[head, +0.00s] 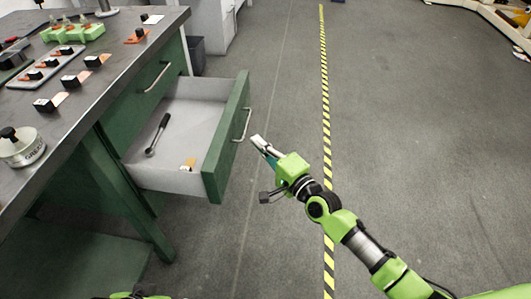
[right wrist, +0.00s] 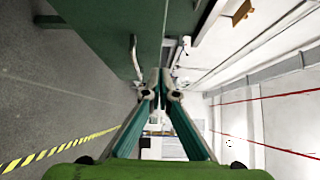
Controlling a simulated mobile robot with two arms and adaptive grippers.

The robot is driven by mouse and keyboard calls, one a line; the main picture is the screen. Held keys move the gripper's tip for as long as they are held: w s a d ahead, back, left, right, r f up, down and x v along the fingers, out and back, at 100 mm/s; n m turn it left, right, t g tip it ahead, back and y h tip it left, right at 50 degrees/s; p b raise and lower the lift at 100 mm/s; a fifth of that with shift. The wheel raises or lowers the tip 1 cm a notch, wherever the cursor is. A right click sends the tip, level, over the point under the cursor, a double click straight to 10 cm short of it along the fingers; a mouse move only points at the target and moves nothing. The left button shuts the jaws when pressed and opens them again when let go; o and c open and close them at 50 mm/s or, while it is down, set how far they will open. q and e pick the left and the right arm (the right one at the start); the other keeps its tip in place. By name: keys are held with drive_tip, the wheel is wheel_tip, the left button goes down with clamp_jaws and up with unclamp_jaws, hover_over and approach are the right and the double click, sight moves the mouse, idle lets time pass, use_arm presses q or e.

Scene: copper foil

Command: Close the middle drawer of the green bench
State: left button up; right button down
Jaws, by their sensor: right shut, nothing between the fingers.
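The green bench (head: 165,65) stands at the left of the head view. One of its drawers is pulled well out, below a closed drawer front (head: 150,85). The open drawer has a green front (head: 226,145), a pale inside and a silver bar handle (head: 242,124). My right gripper (head: 258,142) is shut and empty, just right of the drawer front near the handle. Its fingertips also meet in the right wrist view (right wrist: 162,84), close to green panelling and handles. I cannot tell whether they touch the drawer.
A dark-handled tool (head: 157,134) and a small yellowish item (head: 188,164) lie in the drawer. The grey benchtop (head: 110,50) carries several small parts and a round gauge-like object (head: 22,150). The floor right of the drawer is open, with a yellow-black stripe (head: 325,110).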

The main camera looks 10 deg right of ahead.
sight(230, 127)
drive_tip(key=shift+w+a, duration=1.15)
drive_tip(key=shift+a, duration=0.35)
drive_tip(key=shift+w+a, duration=1.15)
drive_tip(key=shift+a, duration=0.3)
drive_tip(key=shift+f, duration=0.1)
